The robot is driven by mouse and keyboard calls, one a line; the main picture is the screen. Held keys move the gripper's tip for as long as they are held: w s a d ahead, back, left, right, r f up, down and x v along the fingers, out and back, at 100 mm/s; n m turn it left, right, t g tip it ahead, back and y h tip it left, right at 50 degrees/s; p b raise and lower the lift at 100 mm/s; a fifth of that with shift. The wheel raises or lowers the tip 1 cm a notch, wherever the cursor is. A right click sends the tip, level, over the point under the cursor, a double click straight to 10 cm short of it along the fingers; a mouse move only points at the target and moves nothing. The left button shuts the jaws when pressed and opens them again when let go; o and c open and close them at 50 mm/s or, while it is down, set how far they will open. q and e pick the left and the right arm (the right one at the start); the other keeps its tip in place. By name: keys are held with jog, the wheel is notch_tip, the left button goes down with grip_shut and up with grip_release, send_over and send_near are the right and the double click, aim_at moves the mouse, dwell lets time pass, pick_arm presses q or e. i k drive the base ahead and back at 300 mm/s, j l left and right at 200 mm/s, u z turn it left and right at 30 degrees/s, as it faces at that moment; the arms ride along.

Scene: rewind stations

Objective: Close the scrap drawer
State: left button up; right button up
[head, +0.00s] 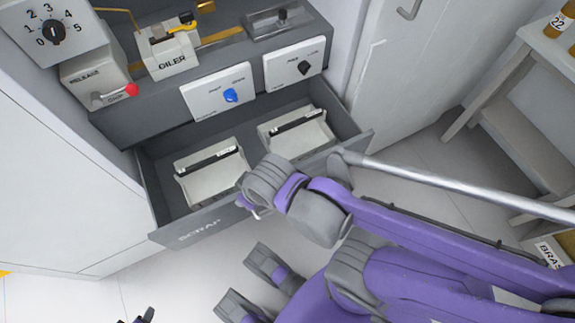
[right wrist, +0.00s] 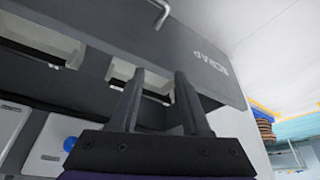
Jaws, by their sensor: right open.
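The dark grey scrap drawer (head: 205,225) stands pulled out below the machine bench, with its SCRAP label on the front panel. In the right wrist view the drawer front (right wrist: 215,75) shows upside down. My right gripper (head: 252,206) is at the middle of the drawer front, partly hidden by its own wrist. In the right wrist view its two fingers (right wrist: 158,75) are apart with nothing held between them, close to the front panel; contact is not clear. My left gripper (head: 136,317) shows only as dark tips at the bottom edge.
Two white bins (head: 212,173) (head: 297,133) sit inside the drawer. Above it are panels with a blue knob (head: 231,95) and a black knob (head: 304,67), and a red-tipped lever (head: 131,90). A wooden stand (head: 530,125) is at right. Floor in front is clear at left.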

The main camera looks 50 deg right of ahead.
aim_at(178, 228)
jog(key=k+z, duration=0.1)
jog(key=z, duration=0.35)
jog(key=k+z, duration=0.1)
jog(key=z, duration=0.35)
jog(key=k+l+z, duration=0.1)
jog(key=z, duration=0.35)
jog(key=l+z, duration=0.1)
jog(key=z, duration=0.7)
jog(key=l+z, duration=0.15)
jog(key=z, duration=0.25)
